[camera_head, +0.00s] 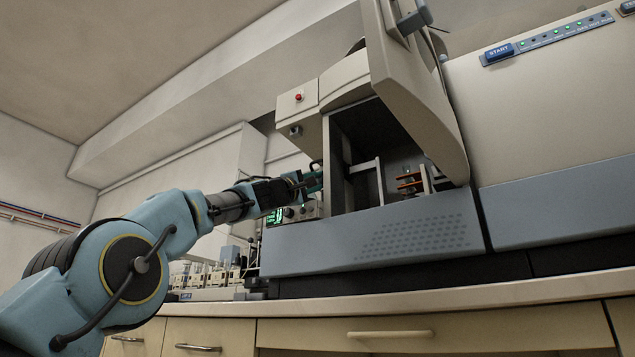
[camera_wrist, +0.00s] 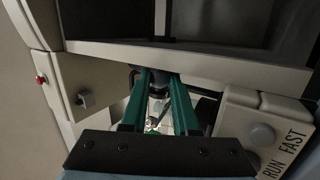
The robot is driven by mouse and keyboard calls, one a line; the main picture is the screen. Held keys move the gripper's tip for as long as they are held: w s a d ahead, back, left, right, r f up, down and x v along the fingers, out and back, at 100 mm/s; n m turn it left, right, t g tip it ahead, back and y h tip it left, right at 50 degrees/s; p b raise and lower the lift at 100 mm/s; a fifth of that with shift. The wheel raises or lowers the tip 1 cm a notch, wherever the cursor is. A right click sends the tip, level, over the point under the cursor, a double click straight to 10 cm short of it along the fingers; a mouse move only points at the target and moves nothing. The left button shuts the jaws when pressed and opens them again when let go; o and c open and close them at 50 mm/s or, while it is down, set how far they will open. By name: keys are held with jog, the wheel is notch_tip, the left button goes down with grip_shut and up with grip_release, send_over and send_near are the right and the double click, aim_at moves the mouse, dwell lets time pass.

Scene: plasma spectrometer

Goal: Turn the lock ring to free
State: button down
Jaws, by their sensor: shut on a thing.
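My gripper (camera_head: 312,180) reaches in at the left side of the beige and grey spectrometer (camera_head: 425,225), under its raised beige box. In the wrist view my gripper (camera_wrist: 160,78) shows two long green fingers pointing away from the camera. Their tips close on a small dark and metallic round part, which I take to be the lock ring (camera_wrist: 159,91), just below a beige panel edge. The fingers hide its sides. I cannot read its turn position or any mark on it. In the head view the ring is hidden.
The open instrument door (camera_head: 425,85) hangs to the right of my gripper. A small box with a red button (camera_head: 298,97) sits above it. A control panel with a green display (camera_head: 280,215) is below. Glassware (camera_head: 205,273) stands on the bench (camera_head: 420,303) to the left.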

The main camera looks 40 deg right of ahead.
jog(key=c, duration=0.7)
grip_release()
jog(key=shift+f, duration=0.1)
jog(key=b+v, duration=0.9)
jog(key=v, duration=0.1)
jog(key=shift+a+f, duration=0.15)
jog(key=shift+a, duration=0.2)
jog(key=shift+a, duration=0.1)
